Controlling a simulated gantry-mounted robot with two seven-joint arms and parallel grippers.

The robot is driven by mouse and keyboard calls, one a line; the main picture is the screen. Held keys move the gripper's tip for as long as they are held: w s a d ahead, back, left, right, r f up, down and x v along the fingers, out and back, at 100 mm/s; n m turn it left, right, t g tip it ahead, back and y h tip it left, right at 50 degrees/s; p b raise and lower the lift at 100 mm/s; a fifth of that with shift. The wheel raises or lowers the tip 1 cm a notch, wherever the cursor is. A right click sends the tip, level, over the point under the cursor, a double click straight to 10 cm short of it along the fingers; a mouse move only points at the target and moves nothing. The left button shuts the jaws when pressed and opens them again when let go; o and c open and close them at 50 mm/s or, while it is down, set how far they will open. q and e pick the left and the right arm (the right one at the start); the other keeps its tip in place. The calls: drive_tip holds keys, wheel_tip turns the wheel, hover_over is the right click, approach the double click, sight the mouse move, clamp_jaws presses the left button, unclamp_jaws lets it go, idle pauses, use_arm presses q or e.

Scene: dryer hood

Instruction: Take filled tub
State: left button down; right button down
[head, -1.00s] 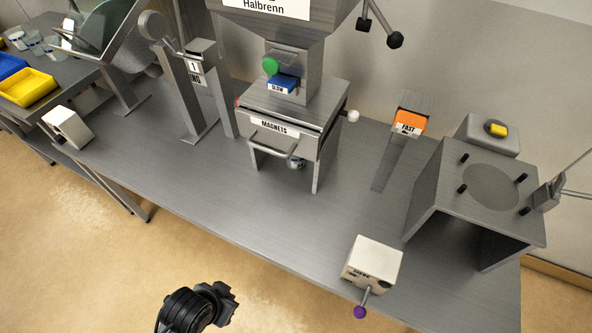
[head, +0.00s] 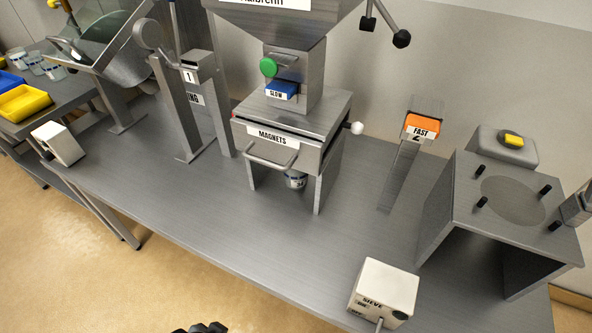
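A small tub (head: 295,180) with a white and blue band stands under the magnets box (head: 277,150), between its legs. Its upper part is hidden by the box and handle, and its contents cannot be seen. More clear tubs with blue-and-white bands (head: 52,71) stand on the side table at the far left.
A bar handle (head: 272,158) juts from the magnets box front. A white sieve box (head: 384,291) stands at the bench's front edge. A grey four-pegged stand (head: 500,210) is at the right, and the orange FAST block (head: 422,126) is behind. The bench middle (head: 240,215) is clear.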

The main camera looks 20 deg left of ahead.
use_arm(q)
unclamp_jaws()
idle(0.6)
